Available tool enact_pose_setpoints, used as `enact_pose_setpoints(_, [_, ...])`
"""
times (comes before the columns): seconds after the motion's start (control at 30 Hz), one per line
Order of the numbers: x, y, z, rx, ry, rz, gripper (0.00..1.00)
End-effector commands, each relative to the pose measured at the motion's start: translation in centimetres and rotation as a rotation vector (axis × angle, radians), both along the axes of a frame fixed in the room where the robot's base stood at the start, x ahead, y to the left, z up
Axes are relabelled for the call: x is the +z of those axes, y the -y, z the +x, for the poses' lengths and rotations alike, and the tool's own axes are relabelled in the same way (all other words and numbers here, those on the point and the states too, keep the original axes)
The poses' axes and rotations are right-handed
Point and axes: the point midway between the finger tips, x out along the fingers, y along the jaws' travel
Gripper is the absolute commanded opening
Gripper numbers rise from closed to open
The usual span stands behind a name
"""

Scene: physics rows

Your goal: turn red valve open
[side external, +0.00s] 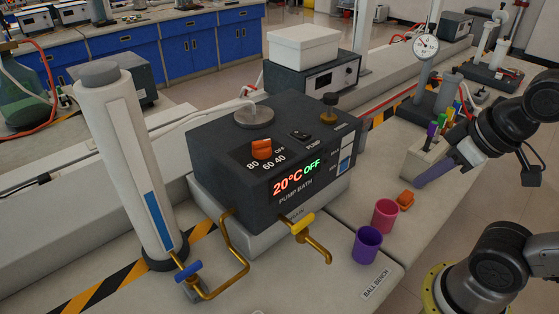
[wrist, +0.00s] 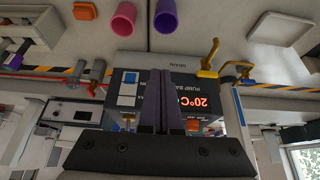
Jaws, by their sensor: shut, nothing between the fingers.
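I cannot make out a red valve handle in either view. A brass pipe with a yellow valve handle (side external: 301,223) comes out of the front of the dark pump bath (side external: 225,180); it also shows in the wrist view (wrist: 207,73). A brass pipe with a blue valve handle (side external: 188,270) joins the foot of the white column (side external: 122,150). An orange knob (side external: 262,149) sits on the bath's top. My gripper (side external: 421,184) is shut and empty, above the bench right of the bath. In the wrist view its fingers (wrist: 158,72) lie together in front of the bath.
A purple cup (side external: 367,246), a pink-red cup (side external: 385,215) and an orange block (side external: 405,199) stand on the bench between the bath and my arm. A rack of coloured pens (side external: 430,145) and a dial gauge stand (side external: 425,50) are behind.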

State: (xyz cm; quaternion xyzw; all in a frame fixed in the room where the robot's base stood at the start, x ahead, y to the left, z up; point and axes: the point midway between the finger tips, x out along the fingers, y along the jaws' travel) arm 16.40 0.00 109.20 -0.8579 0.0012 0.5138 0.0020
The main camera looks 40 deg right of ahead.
Motion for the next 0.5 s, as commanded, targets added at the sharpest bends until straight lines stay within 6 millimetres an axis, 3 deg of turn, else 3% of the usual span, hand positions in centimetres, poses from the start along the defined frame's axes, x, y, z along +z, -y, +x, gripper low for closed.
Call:
enact_pose_setpoints(0.17, [0.0, 0.1, -0.3, -0.095, -0.015, 0.044, 0.00])
enact_pose_setpoints(0.27, [2.3, 0.5, 0.5, -0.206, 0.017, 0.086, 0.00])
enact_pose_setpoints(0.5, [8.9, 2.5, 5.7, -0.515, 0.044, 0.171, 0.00])
